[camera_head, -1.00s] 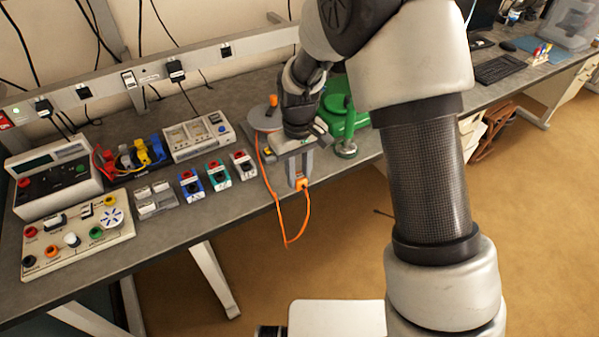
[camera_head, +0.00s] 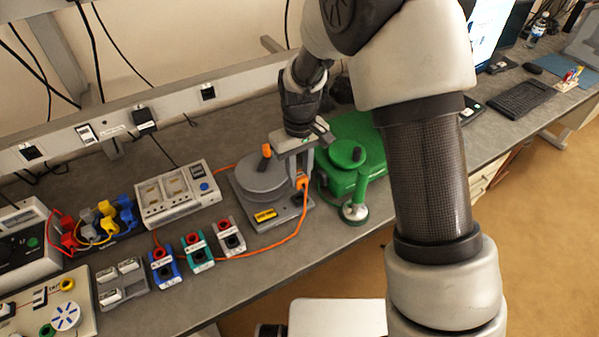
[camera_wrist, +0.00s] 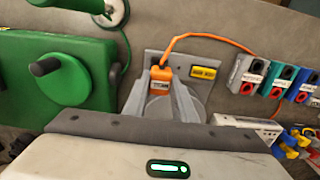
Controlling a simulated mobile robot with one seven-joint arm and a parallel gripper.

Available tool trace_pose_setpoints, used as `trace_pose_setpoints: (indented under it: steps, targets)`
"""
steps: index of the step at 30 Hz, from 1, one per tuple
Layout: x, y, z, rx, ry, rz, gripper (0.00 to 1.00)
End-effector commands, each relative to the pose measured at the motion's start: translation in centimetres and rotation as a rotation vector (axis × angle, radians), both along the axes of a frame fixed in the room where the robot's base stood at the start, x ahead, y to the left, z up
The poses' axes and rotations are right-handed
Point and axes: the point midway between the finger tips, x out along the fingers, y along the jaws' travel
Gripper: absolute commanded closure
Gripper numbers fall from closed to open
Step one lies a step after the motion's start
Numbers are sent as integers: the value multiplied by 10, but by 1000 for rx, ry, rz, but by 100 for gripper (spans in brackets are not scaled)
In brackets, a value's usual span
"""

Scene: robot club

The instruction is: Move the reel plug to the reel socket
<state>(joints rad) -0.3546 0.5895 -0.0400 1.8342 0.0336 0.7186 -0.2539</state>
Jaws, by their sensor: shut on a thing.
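My gripper (camera_head: 304,165) is shut on the orange reel plug (camera_head: 302,183). It holds the plug above the right side of the grey reel base. In the wrist view the plug (camera_wrist: 161,74) sits at the fingertips (camera_wrist: 160,86), over the grey base plate. An orange cable (camera_head: 275,247) runs from the plug down across the bench. The grey reel (camera_head: 262,180) has an orange knob and a yellow label (camera_head: 265,215); my fingers partly hide it in the wrist view. I cannot tell which socket is the reel socket.
A green machine (camera_head: 355,150) with a round foot stands close right of my gripper. Blue, teal and grey socket blocks (camera_head: 197,250) stand front left. A white meter box (camera_head: 178,195) is behind them. Wall trunking (camera_head: 100,128) with sockets runs along the back.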

Motion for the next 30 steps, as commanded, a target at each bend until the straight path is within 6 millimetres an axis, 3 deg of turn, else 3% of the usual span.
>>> trace_pose_setpoints:
  steps: [10,30]
  targets:
    - [0,0,-9,-1,1,0,95]
    - [0,0,-53,-1,1,0,95]
